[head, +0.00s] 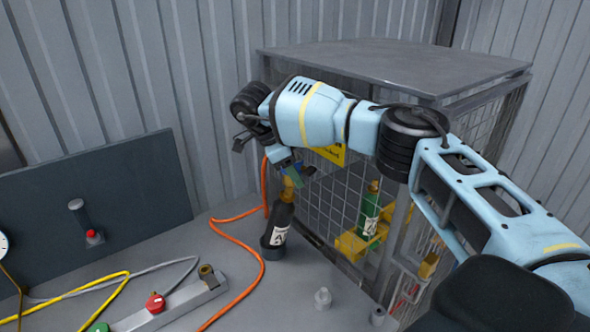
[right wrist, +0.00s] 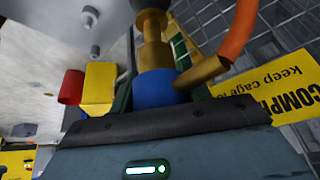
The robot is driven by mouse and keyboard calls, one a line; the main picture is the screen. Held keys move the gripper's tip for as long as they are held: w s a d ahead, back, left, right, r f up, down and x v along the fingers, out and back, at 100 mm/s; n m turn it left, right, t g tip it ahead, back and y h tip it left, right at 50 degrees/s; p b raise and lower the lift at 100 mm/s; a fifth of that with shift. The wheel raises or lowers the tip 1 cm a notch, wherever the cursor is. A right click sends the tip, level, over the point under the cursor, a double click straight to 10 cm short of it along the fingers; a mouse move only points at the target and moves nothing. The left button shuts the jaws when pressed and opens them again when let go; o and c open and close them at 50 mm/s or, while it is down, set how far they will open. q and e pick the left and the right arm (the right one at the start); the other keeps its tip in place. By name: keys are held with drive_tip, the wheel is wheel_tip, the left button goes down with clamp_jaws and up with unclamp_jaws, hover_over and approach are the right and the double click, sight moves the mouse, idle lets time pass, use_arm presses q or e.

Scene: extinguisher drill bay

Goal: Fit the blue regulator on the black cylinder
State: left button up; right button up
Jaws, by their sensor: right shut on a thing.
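The black cylinder (head: 281,222), with a white label, leans slightly at the back of the bench, its foot in a dark round base. Its brass valve (head: 288,189) is at the top. My right gripper (head: 291,174) is over that valve, shut on the blue regulator (right wrist: 155,88), mostly hidden in the head view. In the right wrist view, a brass stem (right wrist: 151,52) lies between the blue body and a dark rounded part. I cannot tell whether the regulator is seated. My left gripper is not in view.
An orange hose (head: 248,248) runs from the bench up beside my gripper. A mesh cage (head: 325,205) stands close right, with a green cylinder (head: 369,214) inside. A grey bar (head: 175,306) with knobs and a yellow hose (head: 95,282) lie front left.

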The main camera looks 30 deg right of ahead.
sight(293, 185)
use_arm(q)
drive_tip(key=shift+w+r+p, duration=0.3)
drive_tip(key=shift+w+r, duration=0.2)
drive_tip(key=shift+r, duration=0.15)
use_arm(e)
drive_tip(key=shift+t+y, duration=0.3)
drive_tip(key=shift+y, duration=0.1)
use_arm(q)
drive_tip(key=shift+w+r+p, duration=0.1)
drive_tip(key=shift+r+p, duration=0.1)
drive_tip(key=shift+p, duration=0.1)
use_arm(e)
drive_tip(key=shift+a+t, duration=0.1)
drive_tip(key=shift+t, duration=0.3)
drive_tip(key=shift+s+d+f, duration=0.1)
drive_tip(key=shift+s+d, duration=0.2)
drive_tip(key=shift+w+a+f, duration=0.1)
drive_tip(key=shift+w+f, duration=0.05)
drive_tip(key=shift+f, duration=0.5)
drive_tip(key=shift+w+a+f, duration=0.1)
drive_tip(key=shift+f, duration=0.5)
idle(0.7)
use_arm(q)
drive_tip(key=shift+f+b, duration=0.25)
drive_tip(key=shift+b, duration=0.1)
use_arm(e)
drive_tip(key=shift+w+a+f, duration=0.1)
drive_tip(key=shift+w+f, duration=0.1)
drive_tip(key=shift+f, duration=0.55)
idle(0.9)
